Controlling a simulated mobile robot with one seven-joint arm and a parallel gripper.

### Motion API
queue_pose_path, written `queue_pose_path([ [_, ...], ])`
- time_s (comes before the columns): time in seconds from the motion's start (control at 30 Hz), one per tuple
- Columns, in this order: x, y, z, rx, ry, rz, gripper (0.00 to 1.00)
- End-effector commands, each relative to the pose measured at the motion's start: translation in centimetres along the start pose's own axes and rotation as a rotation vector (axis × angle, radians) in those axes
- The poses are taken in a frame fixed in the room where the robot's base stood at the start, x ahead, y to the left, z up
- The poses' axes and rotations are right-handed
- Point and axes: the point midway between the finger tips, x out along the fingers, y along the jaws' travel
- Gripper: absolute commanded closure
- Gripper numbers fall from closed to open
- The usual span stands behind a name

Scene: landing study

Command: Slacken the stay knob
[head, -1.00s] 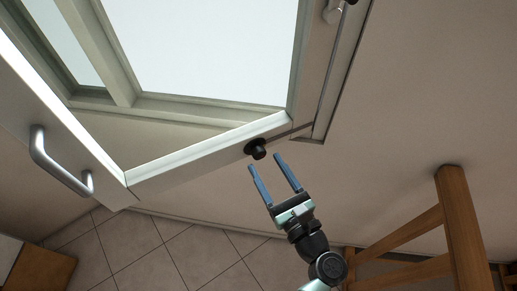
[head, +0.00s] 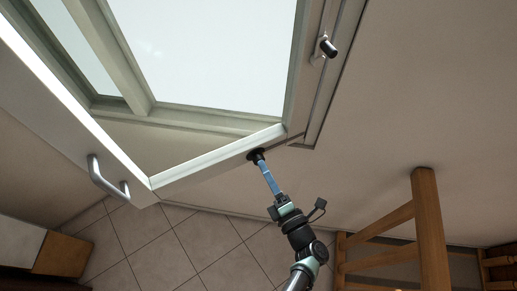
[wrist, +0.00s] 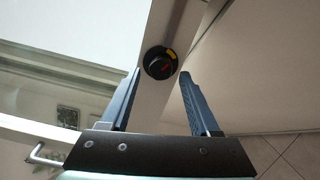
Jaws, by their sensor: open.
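The stay knob (head: 255,155) is a black round knob on the lower edge of the open window sash (head: 215,161), near its right corner. In the wrist view the gripper (wrist: 160,73) has a fingertip on either side of the knob, with gaps showing. I cannot tell how deep the knob sits between them.
A silver handle (head: 104,180) sticks out from the sash's left side. A dark-ended fitting (head: 328,47) is on the frame at upper right. A wooden post and rails (head: 432,230) stand at lower right. A cabinet (head: 62,254) is at lower left.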

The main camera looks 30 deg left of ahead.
Motion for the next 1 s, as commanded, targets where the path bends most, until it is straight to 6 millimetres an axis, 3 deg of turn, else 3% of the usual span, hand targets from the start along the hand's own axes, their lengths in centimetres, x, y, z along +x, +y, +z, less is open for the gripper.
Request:
queue_pose_path([
  [0.13,0.0,0.0,0.0,0.106,0.001,0.000,0.38],
  [0.47,0.2,-0.1,-0.1,0.100,0.002,0.000,0.38],
  [1.0,2.5,-0.1,0.0,0.099,0.000,0.000,0.38],
])
